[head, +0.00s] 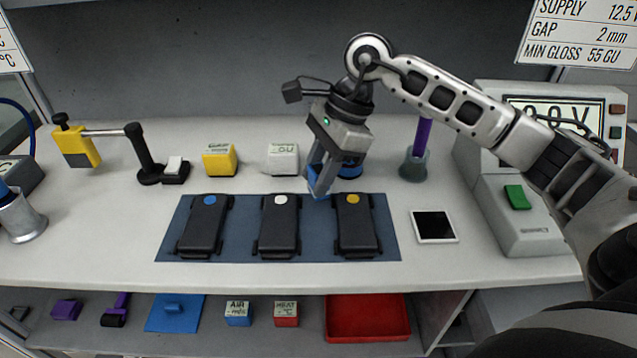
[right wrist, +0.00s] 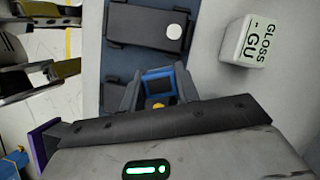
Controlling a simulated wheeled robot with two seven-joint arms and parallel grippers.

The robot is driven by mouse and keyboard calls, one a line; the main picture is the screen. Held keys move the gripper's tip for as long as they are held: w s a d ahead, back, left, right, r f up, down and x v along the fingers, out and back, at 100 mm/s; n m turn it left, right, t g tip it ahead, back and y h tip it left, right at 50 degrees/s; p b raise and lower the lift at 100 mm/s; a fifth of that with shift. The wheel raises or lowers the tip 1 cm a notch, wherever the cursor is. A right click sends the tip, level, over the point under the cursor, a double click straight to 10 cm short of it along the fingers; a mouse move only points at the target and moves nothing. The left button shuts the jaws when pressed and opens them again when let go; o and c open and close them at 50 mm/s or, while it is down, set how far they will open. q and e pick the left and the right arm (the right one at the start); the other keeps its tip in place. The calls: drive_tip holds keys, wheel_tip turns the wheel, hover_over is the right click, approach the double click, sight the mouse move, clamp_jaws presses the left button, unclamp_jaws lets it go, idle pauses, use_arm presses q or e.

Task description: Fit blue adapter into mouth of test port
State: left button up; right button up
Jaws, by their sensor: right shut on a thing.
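My right gripper (head: 320,188) hangs just above the far edge of the mat, between the white-dot and yellow-dot modules. It is shut on a small blue piece, which I take for the blue adapter (right wrist: 160,84); that piece has a dark face and shows between the fingers in the right wrist view. Another blue and dark round thing (head: 350,170) stands partly hidden behind the gripper. I cannot tell for certain which thing is the test port. My left gripper is not in view.
Dark modules with a blue dot (head: 200,229), white dot (head: 279,229) and yellow dot (head: 355,229) lie on the blue mat (head: 170,243). A meter (head: 517,228) is right.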

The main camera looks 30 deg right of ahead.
drive_tip(key=shift+f, duration=1.5)
drive_tip(key=shift+f, duration=0.15)
drive_tip(key=o, duration=1)
drive_tip(key=shift+c, duration=0.2)
